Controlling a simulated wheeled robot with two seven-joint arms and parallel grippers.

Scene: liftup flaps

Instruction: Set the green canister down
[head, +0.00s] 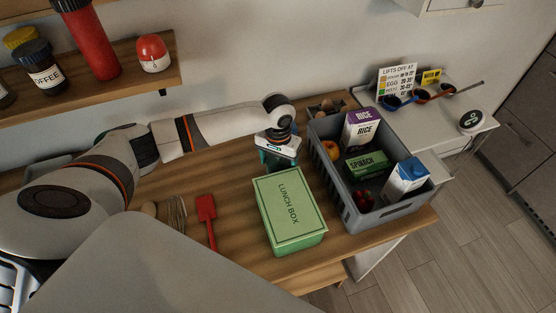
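A dark green canister (275,161) shows in part in the head view, behind the lunch box and left of the grey crate. My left gripper (278,152) comes in from the left and points down directly over it. The gripper body hides the canister's top, and I cannot make out the fingers. The canister's base is hidden behind the lunch box, so I cannot tell whether it touches the counter. My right gripper is not in view.
A green lunch box (290,208) stands in front on the wooden counter (180,180). A grey crate (378,219) with groceries is to the right. A red spatula (207,213) and a whisk (177,213) lie at left. A shelf (130,85) with jars hangs above.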

